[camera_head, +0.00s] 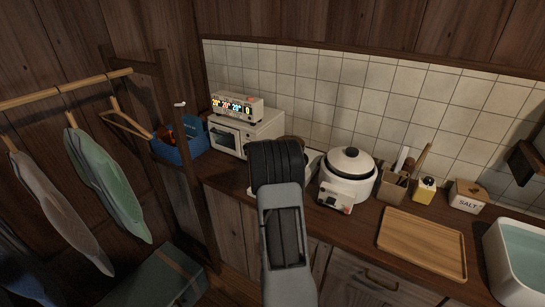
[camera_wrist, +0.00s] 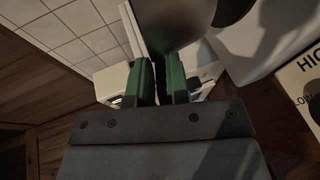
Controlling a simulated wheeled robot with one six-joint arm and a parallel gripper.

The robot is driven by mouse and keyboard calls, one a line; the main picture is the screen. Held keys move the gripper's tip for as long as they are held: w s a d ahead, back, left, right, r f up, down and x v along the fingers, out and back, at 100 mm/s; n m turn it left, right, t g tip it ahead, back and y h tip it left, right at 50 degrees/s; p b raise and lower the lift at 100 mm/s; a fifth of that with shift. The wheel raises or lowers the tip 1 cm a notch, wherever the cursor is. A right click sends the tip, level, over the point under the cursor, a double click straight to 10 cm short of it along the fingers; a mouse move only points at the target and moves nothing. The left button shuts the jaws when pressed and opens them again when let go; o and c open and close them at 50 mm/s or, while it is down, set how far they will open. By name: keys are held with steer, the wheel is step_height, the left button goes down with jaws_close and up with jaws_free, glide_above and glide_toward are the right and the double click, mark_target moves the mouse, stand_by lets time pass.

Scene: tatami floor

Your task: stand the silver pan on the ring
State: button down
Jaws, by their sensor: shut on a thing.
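My gripper (camera_wrist: 159,82) shows in the wrist view with its green-and-black fingers close together. They are shut on what looks like the handle of the silver pan, though the gripped part is mostly hidden. A smooth grey curved surface just past the fingertips looks like the pan (camera_wrist: 178,28); its far side is cut off by the frame. In the head view my arm stands in front of the counter and hides the gripper and most of the pan. The ring cannot be made out clearly; a white edge (camera_head: 251,191) beside my arm may belong to it.
A white rice cooker (camera_head: 346,180) stands close right of my arm. A white oven (camera_head: 243,133) stands behind left. Further right are a utensil box (camera_head: 391,188), a yellow container (camera_head: 425,190), a salt box (camera_head: 467,196), a wooden tray (camera_head: 421,243) and a sink (camera_head: 515,265).

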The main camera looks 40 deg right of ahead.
steer(key=shift+w+f, duration=0.25)
steer(key=shift+f+p, duration=0.65)
steer(key=shift+f, duration=0.9)
steer(key=c, duration=1.1)
jaws_free()
steer(key=shift+f, duration=0.1)
